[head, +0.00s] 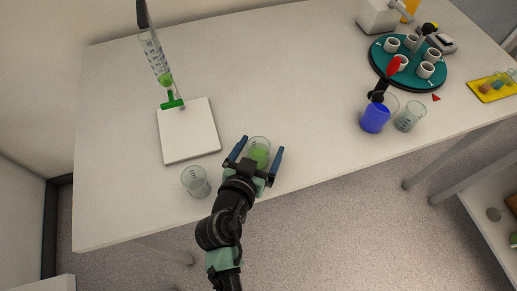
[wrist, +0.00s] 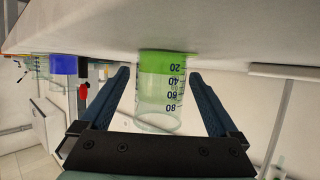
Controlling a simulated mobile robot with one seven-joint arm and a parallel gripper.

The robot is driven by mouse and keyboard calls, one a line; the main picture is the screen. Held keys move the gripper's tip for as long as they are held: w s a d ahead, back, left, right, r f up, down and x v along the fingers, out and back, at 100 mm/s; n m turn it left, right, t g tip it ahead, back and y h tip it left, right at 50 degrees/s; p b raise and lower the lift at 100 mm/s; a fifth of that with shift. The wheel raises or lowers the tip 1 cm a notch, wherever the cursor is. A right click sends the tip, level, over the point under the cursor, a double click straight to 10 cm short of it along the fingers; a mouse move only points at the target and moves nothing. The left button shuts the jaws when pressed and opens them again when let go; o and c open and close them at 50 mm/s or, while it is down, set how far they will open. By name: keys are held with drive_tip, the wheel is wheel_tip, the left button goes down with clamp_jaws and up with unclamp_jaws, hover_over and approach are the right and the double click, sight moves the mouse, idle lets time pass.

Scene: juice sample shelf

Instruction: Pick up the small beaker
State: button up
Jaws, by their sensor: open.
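A small clear beaker with green liquid (head: 259,152) stands on the table near its front edge. In the wrist view this beaker (wrist: 160,98) appears upside down, with dark volume marks on its wall. My gripper (head: 261,147) is open, with one finger on each side of the beaker. In the wrist view the gripper (wrist: 160,75) shows gaps between both fingers and the glass. An empty clear beaker (head: 196,182) stands to the left of my gripper.
A burette (head: 154,54) with a green valve stands on a white base plate (head: 188,146) behind left. A blue-filled beaker (head: 375,118) and a clear beaker (head: 407,118) stand right. A teal round tray (head: 409,77) holds several white cups. The table middle is clear.

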drive_tip(key=shift+x, duration=0.8)
drive_tip(key=shift+c, duration=0.2)
clamp_jaws()
drive_tip(key=shift+r, duration=0.15)
wheel_tip(320, 180, up, 15)
drive_tip(key=p, duration=0.5)
